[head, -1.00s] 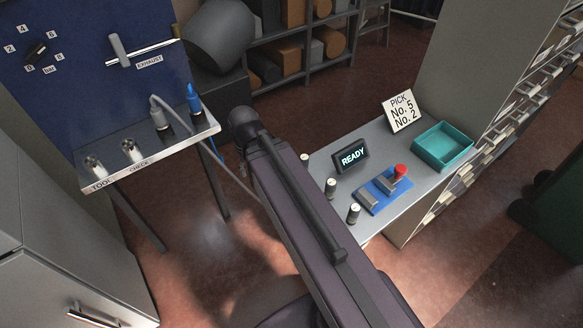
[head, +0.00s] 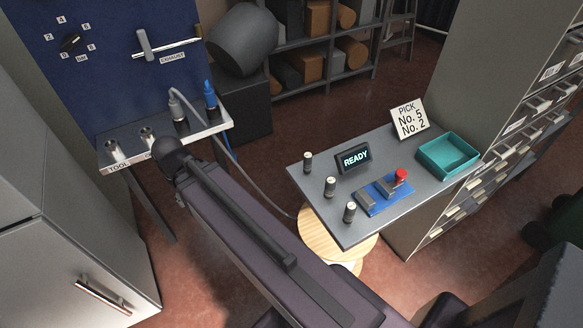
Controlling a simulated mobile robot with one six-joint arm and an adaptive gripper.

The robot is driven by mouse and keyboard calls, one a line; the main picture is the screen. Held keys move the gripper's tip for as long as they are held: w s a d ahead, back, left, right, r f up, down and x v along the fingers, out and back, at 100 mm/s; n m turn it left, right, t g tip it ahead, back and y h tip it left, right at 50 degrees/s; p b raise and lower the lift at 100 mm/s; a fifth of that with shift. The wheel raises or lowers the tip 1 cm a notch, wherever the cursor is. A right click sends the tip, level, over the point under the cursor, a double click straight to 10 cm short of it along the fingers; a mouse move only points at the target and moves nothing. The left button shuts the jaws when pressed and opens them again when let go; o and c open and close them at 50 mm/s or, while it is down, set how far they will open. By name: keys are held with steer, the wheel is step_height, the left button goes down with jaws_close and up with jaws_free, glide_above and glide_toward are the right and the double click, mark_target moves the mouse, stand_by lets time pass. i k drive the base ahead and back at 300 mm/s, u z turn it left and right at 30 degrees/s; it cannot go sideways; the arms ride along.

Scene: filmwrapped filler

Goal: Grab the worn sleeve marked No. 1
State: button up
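Three small dark cylinders with pale bands stand upright on the grey table (head: 300,184), in a row along its left side: a far one (head: 308,162), a middle one (head: 330,187) and a near one (head: 349,212). They look like sleeves, but any numbers on them are too small to read, so I cannot tell which is No. 1. My arm crosses the lower middle of the head view, left of and in front of the table. My gripper is not in view.
A TOOL/CHECK shelf (head: 196,131) stands left.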

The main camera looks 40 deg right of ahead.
mark_target(307, 155)
steer(key=u, duration=0.5)
steer(key=k, duration=1.5)
steer(key=z, duration=2.05)
